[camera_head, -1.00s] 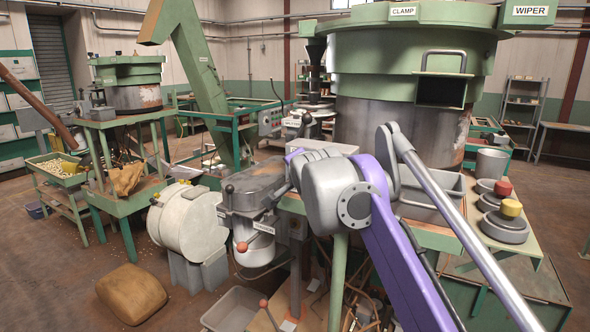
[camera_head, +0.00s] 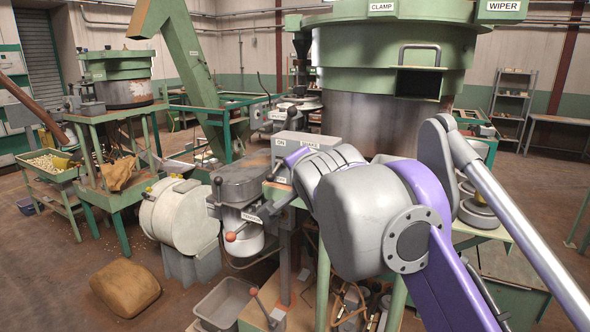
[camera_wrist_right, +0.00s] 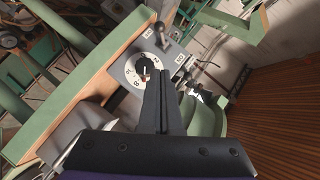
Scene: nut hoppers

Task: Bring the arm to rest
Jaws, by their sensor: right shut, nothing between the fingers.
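My right arm (camera_head: 375,215), grey and purple, reaches in from the lower right of the head view. Its forearm points away from the camera toward a control box (camera_head: 300,146) on the green bench, and its gripper cannot be made out clearly there. In the right wrist view my right gripper (camera_wrist_right: 168,82) has its two dark fingers together, with nothing between them. Just beyond the fingertips is a control panel with a round numbered dial (camera_wrist_right: 140,74) and a dark-knobbed lever (camera_wrist_right: 160,34). Contact with the panel cannot be told. My left gripper is in neither view.
A large green hopper (camera_head: 400,55) stands behind the arm. A grey machine with a red-knobbed handle (camera_head: 231,236) and a pale drum (camera_head: 180,217) are to the left. A brown sack (camera_head: 125,287) and a grey bin (camera_head: 224,303) are on the floor. Open floor lies far left.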

